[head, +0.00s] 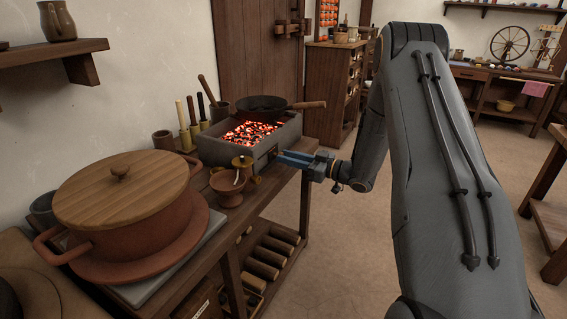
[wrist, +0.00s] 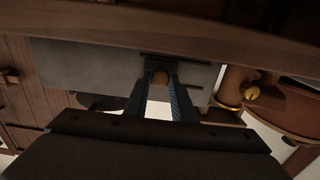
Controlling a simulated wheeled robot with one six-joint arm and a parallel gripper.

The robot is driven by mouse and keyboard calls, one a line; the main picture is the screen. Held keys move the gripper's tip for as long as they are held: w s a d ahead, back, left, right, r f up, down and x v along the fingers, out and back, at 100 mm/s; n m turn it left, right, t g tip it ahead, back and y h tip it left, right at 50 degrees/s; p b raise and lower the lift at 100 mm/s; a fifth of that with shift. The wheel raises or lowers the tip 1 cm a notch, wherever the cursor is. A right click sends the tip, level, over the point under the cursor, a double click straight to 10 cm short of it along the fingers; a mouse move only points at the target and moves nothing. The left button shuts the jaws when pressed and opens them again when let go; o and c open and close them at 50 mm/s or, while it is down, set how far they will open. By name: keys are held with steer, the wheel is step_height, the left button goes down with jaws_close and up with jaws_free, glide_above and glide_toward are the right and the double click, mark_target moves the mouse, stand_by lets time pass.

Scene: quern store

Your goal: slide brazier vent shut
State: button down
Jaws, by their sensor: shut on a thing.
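The brazier (head: 222,152) is a grey box of glowing coals on the wooden bench in the head view. Its flat grey side fills the upper middle of the wrist view (wrist: 85,68). My gripper (head: 284,160) is at the brazier's front right side. In the wrist view, its two fingers (wrist: 158,88) are closed around a small round wooden knob (wrist: 160,77), which sits at a dark vent plate (wrist: 172,67) on that side. My gripper hides part of the vent in the head view. I cannot tell how far the vent stands open.
A dark pan (head: 264,104) rests on the brazier, its handle sticking out right. A brown goblet-like vessel (head: 230,181) stands close in front of the brazier. A large lidded pot (head: 122,205) is nearer. The floor (head: 300,245) right of the bench is clear.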

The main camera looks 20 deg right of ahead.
steer(key=shift+w+d, duration=0.15)
steer(key=shift+d, duration=0.1)
steer(key=c, duration=1.5)
jaws_free()
steer(key=shift+d, duration=0.1)
steer(key=v, duration=0.7)
steer(key=shift+s+d+p, duration=0.15)
steer(key=shift+s+p, duration=0.15)
steer(key=shift+w+r, duration=0.1)
